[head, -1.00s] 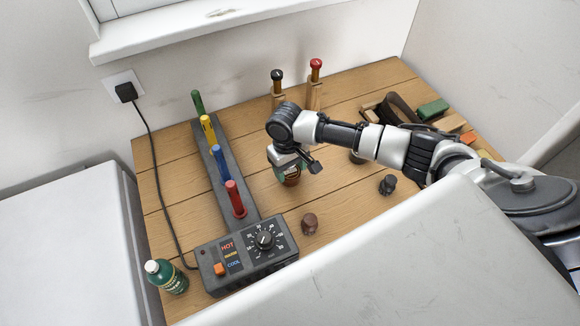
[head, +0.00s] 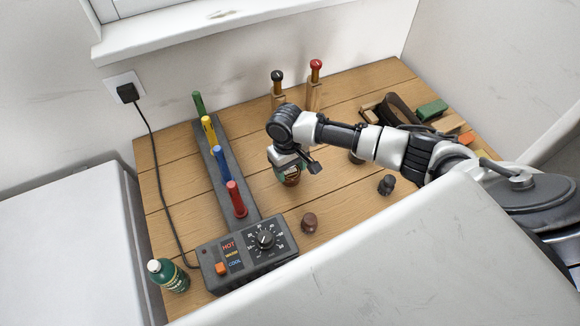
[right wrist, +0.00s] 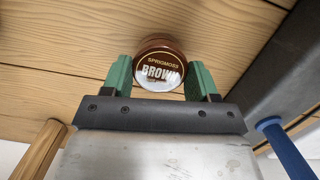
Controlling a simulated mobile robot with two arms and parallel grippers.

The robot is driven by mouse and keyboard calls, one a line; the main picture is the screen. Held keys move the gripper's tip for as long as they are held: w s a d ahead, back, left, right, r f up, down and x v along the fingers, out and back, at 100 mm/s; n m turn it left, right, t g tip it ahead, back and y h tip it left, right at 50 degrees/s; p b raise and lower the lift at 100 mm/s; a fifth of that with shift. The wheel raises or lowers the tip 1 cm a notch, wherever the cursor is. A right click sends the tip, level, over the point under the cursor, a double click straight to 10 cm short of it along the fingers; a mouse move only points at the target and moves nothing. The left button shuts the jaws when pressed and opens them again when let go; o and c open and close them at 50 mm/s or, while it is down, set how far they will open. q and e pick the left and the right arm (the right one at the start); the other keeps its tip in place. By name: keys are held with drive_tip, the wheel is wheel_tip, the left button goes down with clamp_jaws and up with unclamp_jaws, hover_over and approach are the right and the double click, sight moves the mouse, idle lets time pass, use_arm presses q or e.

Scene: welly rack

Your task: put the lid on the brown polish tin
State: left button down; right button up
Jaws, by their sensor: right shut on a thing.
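A round lid marked "BROWN" (right wrist: 160,70) sits between the two green fingers of my right gripper (right wrist: 161,80) in the right wrist view. A brown rounded side (right wrist: 160,43) shows behind its label; I cannot tell whether this is only the lid's rim or also the tin below. In the head view my right gripper (head: 288,172) points down over the middle of the bench, shut on the brown piece (head: 292,182), low over the boards. Whether it touches the wood cannot be told. My left gripper is not in view.
A small brown piece (head: 309,222) and a dark one (head: 387,185) stand on the bench. A grey rail with coloured handles (head: 222,168) and a control box (head: 248,256) lie to the left. A green bottle (head: 168,275) stands front left. Brushes and blocks (head: 432,110) lie back right.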

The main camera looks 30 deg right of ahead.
drive_tip(key=shift+p, duration=0.45)
drive_tip(key=shift+f+p, duration=0.15)
drive_tip(key=shift+p, duration=0.15)
idle(1.2)
drive_tip(key=shift+p, duration=0.4)
idle(0.5)
drive_tip(key=o, duration=1.2)
